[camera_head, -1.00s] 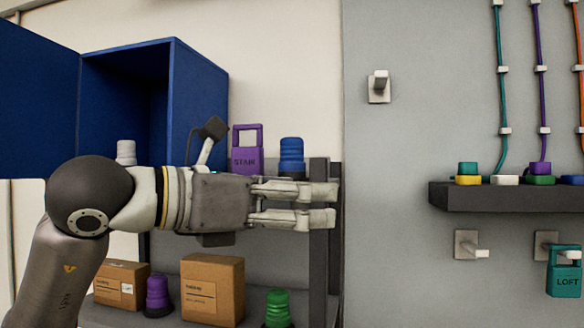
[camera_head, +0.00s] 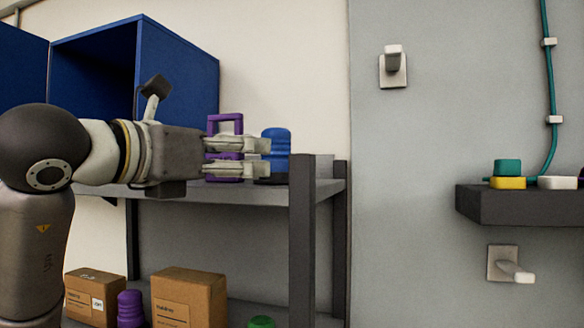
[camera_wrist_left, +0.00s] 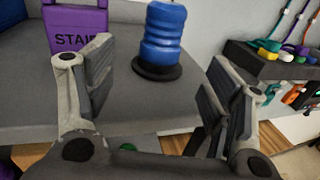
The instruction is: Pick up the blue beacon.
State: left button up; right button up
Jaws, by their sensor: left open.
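The blue beacon (camera_head: 279,146) stands upright on the upper shelf, behind my left gripper's fingertips in the head view. In the left wrist view the beacon (camera_wrist_left: 163,36), ribbed with a black base, stands ahead, between the directions of the two fingers and beyond them. My left gripper (camera_head: 268,156) is open and empty; its fingers also frame the lower part of the left wrist view (camera_wrist_left: 155,88). It does not touch the beacon as far as I can see. The gripper hides part of the beacon's left side in the head view. My right gripper is not in view.
Cardboard boxes (camera_head: 188,297) and a purple beacon (camera_head: 130,309) sit below. A blue cabinet (camera_head: 185,75) stands open behind my arm.

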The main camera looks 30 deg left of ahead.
aim_at(276, 152)
pick_arm(q)
jog(key=w, duration=0.2)
jog(key=shift+w+r+p, duration=0.1)
jog(key=shift+w+p, duration=0.25)
jog(key=shift+p, duration=0.05)
jog(key=shift+w+r+p, duration=0.15)
jog(key=shift+w+p, duration=0.2)
jog(key=shift+w, duration=0.5)
jog(key=w+p, duration=0.2)
jog(key=w, duration=0.2)
jog(key=shift+w+d+r+p, duration=0.25)
jog(key=shift+r+p, duration=0.05)
jog(key=shift+p, duration=0.1)
jog(key=shift+w+f, duration=0.1)
jog(key=shift+w, duration=0.45)
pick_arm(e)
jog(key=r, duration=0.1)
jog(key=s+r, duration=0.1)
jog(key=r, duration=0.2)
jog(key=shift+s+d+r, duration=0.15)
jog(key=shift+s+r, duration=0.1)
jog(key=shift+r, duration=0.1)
pick_arm(q)
jog(key=c, duration=1.3)
jog(key=shift+c, duration=0.8)
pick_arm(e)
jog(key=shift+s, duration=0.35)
